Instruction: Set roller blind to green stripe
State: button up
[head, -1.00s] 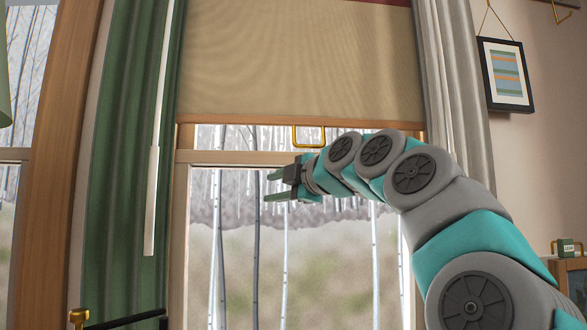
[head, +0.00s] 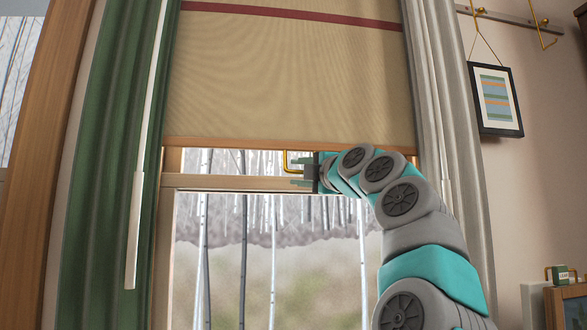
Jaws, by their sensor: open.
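The beige roller blind (head: 285,85) hangs partway down the window in the head view. A dark red stripe (head: 300,15) crosses it near the top of the picture. No green stripe shows on the visible cloth. A wooden bar (head: 230,144) runs along its lower edge. A brass pull handle (head: 287,163) hangs under the bar, partly hidden by my gripper. My gripper (head: 300,170) is open, pointing left, with its fingers at the handle's height and overlapping it in the picture. I cannot tell whether they touch or whether the handle lies between the fingers.
A green curtain (head: 105,170) with a white rod (head: 135,230) hangs on the left. A grey curtain (head: 450,170) hangs on the right, behind my arm. A framed picture (head: 495,100) hangs on the right wall. A window crossbar (head: 235,183) runs just below the handle.

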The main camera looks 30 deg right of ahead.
jog(key=shift+w+r+p, duration=0.25)
jog(key=shift+w+p, duration=0.1)
jog(key=shift+w, duration=0.9)
grip_shut()
dwell(0.5)
